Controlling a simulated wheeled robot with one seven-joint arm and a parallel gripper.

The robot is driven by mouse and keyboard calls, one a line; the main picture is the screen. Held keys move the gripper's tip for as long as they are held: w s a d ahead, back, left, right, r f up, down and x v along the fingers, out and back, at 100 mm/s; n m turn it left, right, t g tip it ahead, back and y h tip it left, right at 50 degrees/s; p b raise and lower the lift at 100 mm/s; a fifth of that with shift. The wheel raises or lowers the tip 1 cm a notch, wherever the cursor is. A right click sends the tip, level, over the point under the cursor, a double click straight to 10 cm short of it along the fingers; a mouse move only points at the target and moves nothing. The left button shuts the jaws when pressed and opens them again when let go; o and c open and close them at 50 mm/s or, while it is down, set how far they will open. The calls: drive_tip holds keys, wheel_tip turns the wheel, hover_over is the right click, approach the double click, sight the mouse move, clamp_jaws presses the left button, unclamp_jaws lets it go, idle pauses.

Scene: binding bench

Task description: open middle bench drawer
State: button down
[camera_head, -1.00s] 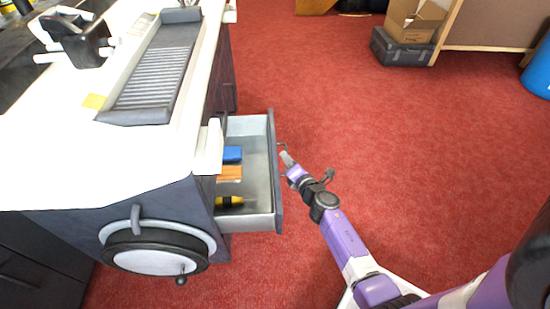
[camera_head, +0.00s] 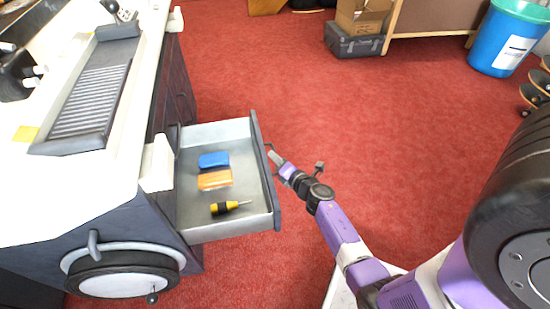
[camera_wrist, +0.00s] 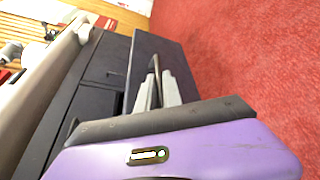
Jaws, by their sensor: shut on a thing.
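The middle bench drawer (camera_head: 262,165) stands pulled out from the side of the bench (camera_head: 120,205), its grey inside in view. In it lie a blue block (camera_head: 214,160), an orange block (camera_head: 215,179) and a yellow-and-black screwdriver (camera_head: 228,207). My gripper (camera_head: 273,157) is at the outer face of the drawer, shut on the drawer's handle (camera_head: 268,149). In the wrist view my gripper's fingers (camera_wrist: 157,85) are close together at the dark drawer front (camera_wrist: 160,55). The grip on the handle itself is partly hidden there.
Red carpet (camera_head: 390,130) lies open to the right of the drawer. A grey case (camera_head: 353,44) with a cardboard box (camera_head: 362,15) on it stands at the back. A blue bin (camera_head: 506,38) is at the upper right. A round wheel (camera_head: 123,272) sticks out of the bench's near end.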

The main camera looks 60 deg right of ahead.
drive_tip(key=c, duration=1.8)
unclamp_jaws()
drive_tip(key=shift+p+v, duration=0.55)
drive_tip(key=shift+v, duration=3.35)
